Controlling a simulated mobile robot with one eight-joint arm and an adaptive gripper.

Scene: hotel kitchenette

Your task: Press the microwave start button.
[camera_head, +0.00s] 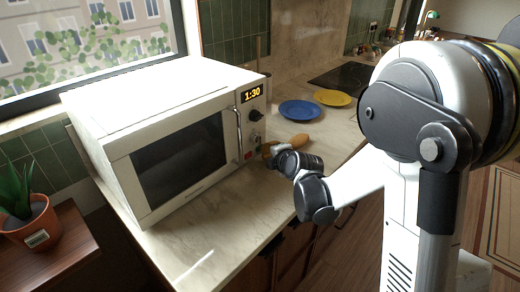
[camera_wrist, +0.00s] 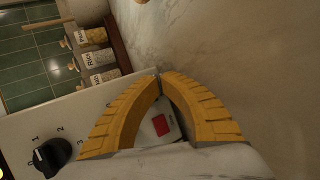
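The white microwave (camera_head: 180,130) stands on the counter with its door closed and its display (camera_head: 252,93) reading 1:30. A red button (camera_head: 249,155) sits low on its control panel, below the dark knob (camera_head: 256,115). In the wrist view the red button (camera_wrist: 163,126) on its pale plate shows between my gripper's two curved orange fingers. The knob (camera_wrist: 52,155) is at lower left there. My gripper (camera_wrist: 160,73) is shut, its fingertips together, with nothing seen held. In the head view my gripper (camera_head: 270,150) is just right of the panel's lower part; contact cannot be told.
A blue plate (camera_head: 300,110) and a yellow plate (camera_head: 333,98) lie on the counter behind my gripper, near a dark cooktop (camera_head: 345,78). A potted plant (camera_head: 30,222) stands at left. Several labelled jars (camera_wrist: 98,57) stand on a rack. The counter before the microwave is clear.

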